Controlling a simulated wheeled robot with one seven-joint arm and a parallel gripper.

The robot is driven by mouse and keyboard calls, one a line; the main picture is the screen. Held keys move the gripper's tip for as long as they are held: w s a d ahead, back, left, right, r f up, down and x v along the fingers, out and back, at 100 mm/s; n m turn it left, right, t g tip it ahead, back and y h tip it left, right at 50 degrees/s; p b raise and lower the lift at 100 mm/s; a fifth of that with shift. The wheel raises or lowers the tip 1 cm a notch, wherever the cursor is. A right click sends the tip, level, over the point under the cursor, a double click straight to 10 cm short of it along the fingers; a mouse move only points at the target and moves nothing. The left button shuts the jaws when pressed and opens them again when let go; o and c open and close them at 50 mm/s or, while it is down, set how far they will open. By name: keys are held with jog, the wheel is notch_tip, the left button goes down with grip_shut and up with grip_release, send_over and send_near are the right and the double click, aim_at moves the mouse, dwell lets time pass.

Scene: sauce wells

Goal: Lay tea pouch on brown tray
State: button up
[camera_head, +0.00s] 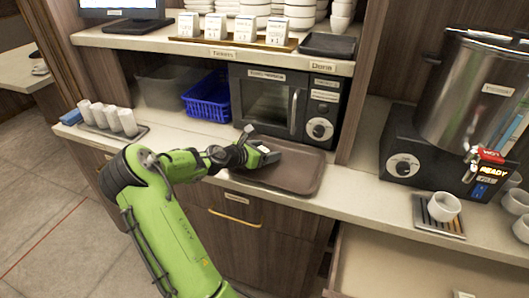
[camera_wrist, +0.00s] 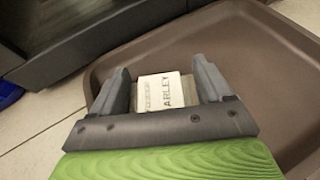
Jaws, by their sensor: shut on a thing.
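The brown tray (camera_head: 300,172) lies on the counter in front of the microwave; it fills much of the wrist view (camera_wrist: 245,45). My gripper (camera_head: 262,150) is over the left part of the tray. In the wrist view its two fingers (camera_wrist: 167,88) are on either side of a small pale tea pouch (camera_wrist: 162,92) with dark lettering that reads "ARLEY". The gripper is shut on the pouch. I cannot tell whether the pouch touches the tray. In the head view the pouch is small and mostly hidden by the gripper.
A microwave (camera_head: 268,98) stands just behind the tray, with a blue basket (camera_head: 207,97) to its left. White cups (camera_head: 108,117) stand at the counter's left. A steel urn (camera_head: 470,85) and a cup on a drip mat (camera_head: 443,206) are at right. The tray's right part is bare.

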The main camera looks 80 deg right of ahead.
jog(key=shift+f, duration=0.15)
jog(key=o, duration=1)
jog(key=shift+w+r, duration=0.1)
jog(key=shift+r, duration=0.15)
jog(key=p+v, duration=0.3)
jog(key=v, duration=0.9)
jog(key=shift+f, duration=0.1)
